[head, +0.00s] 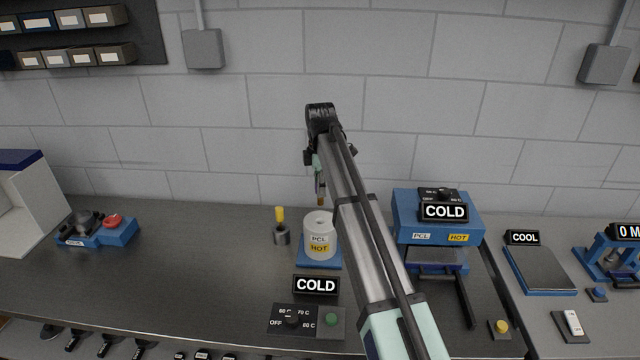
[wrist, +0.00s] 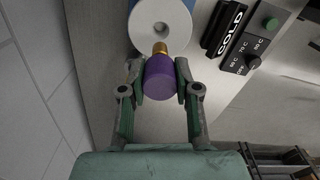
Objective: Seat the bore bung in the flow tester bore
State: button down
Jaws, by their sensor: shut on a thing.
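The bore bung (wrist: 160,78) is a purple cylinder with a brass tip, held between the fingers of my gripper (wrist: 160,72). The flow tester (head: 320,240) is a white cylinder labelled PCL and HOT on a blue base. It also shows in the wrist view (wrist: 178,38), with the dark round bore in its top face. In the head view my gripper (head: 319,187) is above the tester, and the brass tip points down, a little above the top. In the wrist view the tip overlaps the top face, beside the bore. The far finger is partly hidden in the head view.
A yellow-handled tool (head: 280,222) stands in a small grey holder left of the tester. A COLD display (head: 316,285) and a dial panel (head: 306,320) are in front. A blue press (head: 437,215) stands to the right.

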aim_at(320, 204)
jog(key=shift+f+b, duration=0.75)
jog(key=shift+f, duration=2.1)
jog(key=shift+f, duration=0.9)
jog(key=shift+f, duration=0.7)
jog(key=shift+f, duration=0.2)
jog(key=c, duration=0.7)
grip_release()
jog(key=shift+c, duration=0.2)
jog(key=shift+r, duration=0.1)
jog(key=shift+r+p, duration=1.45)
jog(key=shift+r, duration=1.45)
